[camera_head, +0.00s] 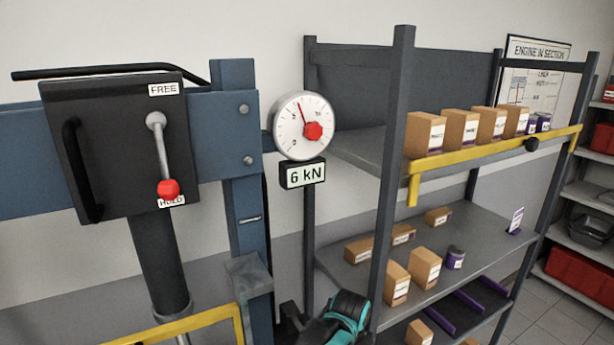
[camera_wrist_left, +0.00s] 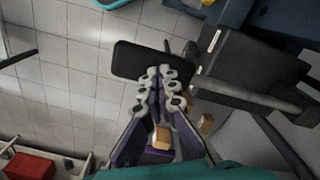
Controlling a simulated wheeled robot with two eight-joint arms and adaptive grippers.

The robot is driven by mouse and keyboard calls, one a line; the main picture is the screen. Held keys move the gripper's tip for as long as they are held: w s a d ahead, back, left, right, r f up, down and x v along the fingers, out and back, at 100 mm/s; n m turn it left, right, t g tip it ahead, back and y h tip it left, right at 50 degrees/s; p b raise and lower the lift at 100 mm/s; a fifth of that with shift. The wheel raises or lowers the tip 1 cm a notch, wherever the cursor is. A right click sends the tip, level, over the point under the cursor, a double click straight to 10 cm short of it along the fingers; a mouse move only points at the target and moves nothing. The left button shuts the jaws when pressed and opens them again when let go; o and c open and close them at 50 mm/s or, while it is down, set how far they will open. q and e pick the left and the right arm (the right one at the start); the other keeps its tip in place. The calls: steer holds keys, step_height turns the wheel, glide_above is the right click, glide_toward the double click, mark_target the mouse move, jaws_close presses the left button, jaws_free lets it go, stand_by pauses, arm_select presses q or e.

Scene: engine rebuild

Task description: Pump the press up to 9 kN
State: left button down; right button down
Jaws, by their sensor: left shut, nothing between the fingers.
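The press has a black box (camera_head: 110,140) on a blue frame (camera_head: 240,160). Its lever (camera_head: 160,140) has a red knob (camera_head: 168,189) and points down at the HOLD label. The round gauge (camera_head: 302,125) has a red needle and a red hub, and the display (camera_head: 303,173) under it reads 6 kN. In the left wrist view my left gripper (camera_wrist_left: 158,75) is shut and empty. Its fingertips overlap a dark flat pad (camera_wrist_left: 130,60); I cannot tell whether they touch it. My right gripper is not in view.
A grey shelf rack (camera_head: 385,180) with several cardboard boxes (camera_head: 425,133) and a yellow rail (camera_head: 490,155) stands right of the gauge. A yellow bar (camera_head: 180,327) crosses low before the press. A teal and black part of mine shows at the bottom. Tiled floor is open at right.

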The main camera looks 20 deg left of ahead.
arm_select(q)
steer(key=shift+f, duration=0.15)
steer(key=shift+f+b, duration=0.9)
steer(key=shift+f, duration=0.15)
stand_by(0.5)
steer(key=shift+f+b, duration=0.9)
steer(key=shift+f, duration=0.1)
stand_by(0.5)
steer(key=shift+f+b, duration=0.9)
steer(key=shift+f, duration=0.35)
